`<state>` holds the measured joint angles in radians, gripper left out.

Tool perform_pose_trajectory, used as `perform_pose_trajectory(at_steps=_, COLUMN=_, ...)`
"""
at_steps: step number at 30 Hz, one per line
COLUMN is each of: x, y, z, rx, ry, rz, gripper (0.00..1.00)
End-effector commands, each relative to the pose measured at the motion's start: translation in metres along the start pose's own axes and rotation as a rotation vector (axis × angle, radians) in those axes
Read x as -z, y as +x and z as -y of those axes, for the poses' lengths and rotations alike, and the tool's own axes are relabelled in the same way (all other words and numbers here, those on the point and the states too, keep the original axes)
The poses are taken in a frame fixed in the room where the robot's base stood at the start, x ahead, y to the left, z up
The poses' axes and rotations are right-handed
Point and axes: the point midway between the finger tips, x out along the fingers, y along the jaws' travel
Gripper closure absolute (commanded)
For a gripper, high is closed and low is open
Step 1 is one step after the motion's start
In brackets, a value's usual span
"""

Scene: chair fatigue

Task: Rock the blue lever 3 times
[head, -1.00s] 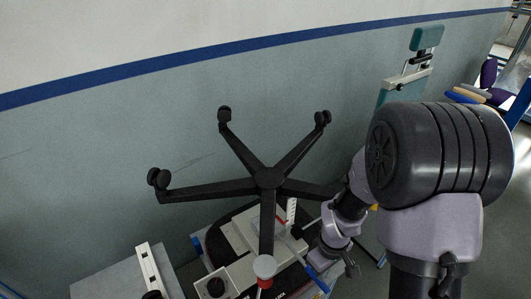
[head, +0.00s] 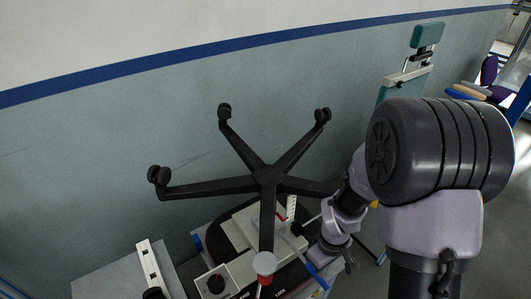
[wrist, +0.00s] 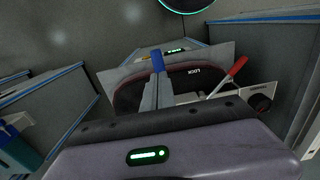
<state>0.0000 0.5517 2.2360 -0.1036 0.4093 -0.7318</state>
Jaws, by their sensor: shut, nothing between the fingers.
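The blue lever (head: 317,276) shows low in the head view, at the right side of the black test panel. In the wrist view the blue lever (wrist: 157,61) shows just beyond the fingertips, near the middle. My gripper (wrist: 156,84) is shut and empty, with its fingertips at the lever; I cannot tell whether they touch it. In the head view my gripper (head: 318,258) is small and partly hidden by my own arm, just above the lever. The lever's lower part is hidden behind the fingers in the wrist view.
A red-tipped lever (wrist: 238,66) stands right of the blue one in the wrist view, near a black round knob (wrist: 261,103). A black five-legged chair base (head: 270,178) hangs over the panel in the head view. A wall rises behind; a grey box (head: 110,278) stands left.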

Motion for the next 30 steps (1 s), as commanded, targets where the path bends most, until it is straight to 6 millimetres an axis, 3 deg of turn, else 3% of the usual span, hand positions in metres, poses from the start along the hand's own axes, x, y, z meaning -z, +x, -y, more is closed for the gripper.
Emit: perform_pose_trajectory(at_steps=30, x=0.000, y=0.033, z=0.000, rx=0.001, ry=0.000, rz=0.001, gripper=1.00)
